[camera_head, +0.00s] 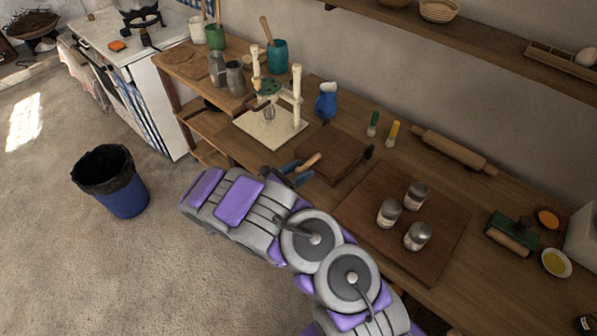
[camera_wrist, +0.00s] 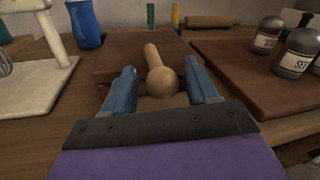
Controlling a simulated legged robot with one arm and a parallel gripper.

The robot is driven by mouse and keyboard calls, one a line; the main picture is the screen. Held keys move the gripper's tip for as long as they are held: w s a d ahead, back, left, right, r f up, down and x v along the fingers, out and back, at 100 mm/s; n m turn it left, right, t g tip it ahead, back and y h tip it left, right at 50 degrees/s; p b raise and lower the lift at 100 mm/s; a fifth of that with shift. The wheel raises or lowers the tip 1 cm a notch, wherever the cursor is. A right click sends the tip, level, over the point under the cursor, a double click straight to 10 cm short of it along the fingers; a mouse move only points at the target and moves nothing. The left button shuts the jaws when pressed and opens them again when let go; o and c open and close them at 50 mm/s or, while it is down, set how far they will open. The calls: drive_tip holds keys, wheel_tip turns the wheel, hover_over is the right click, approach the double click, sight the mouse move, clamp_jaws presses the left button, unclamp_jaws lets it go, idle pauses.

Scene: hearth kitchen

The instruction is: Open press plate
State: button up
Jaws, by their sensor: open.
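The press is a flat dark-brown wooden block (camera_head: 336,152) on the counter. It also shows in the wrist view (camera_wrist: 125,58). Its plate looks lowered flat. A light wooden handle (camera_head: 309,162) with a round knob sticks out from it toward me. In the wrist view the handle (camera_wrist: 160,75) lies between my two blue fingers. My gripper (camera_head: 290,174) is open at the press's near edge, with gaps on both sides of the knob (camera_wrist: 160,87). I cannot tell the knob's exact depth between the fingertips.
A white stand with a whisk (camera_head: 270,124) is close on the left. A board (camera_head: 355,215) with three shakers is on the right. A bin (camera_head: 122,196) is on the floor.

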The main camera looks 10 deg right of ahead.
drive_tip(key=shift+c, duration=0.3)
clamp_jaws()
drive_tip(key=shift+r, duration=0.1)
